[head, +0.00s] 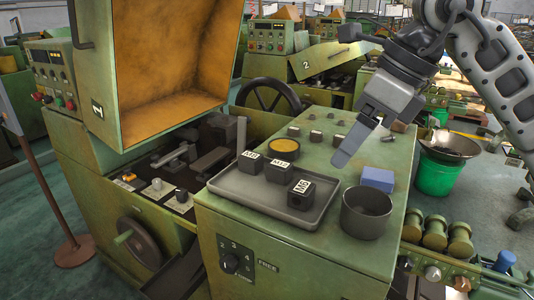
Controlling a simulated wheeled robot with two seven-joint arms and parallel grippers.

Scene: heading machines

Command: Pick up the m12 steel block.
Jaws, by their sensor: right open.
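Three dark steel blocks sit on a grey tray (235,184) on top of the green machine cabinet. The middle block's label seems to read M12, so I take it as the m12 steel block (279,173). A block (249,164) stands to its left and another block (300,198) stands nearer the front, labelled what looks like M8. My right gripper (347,153) comes in from the upper right, open and empty. It hangs above the cabinet top, right of the tray and apart from the blocks. My left gripper is out of view.
A dark round cup (366,213) and a blue block (378,179) stand right of the tray. A yellow-topped round part (284,149) and several small pegs are behind it. The open machine hood (160,70) rises at the left. A green bucket (436,173) is at the right.

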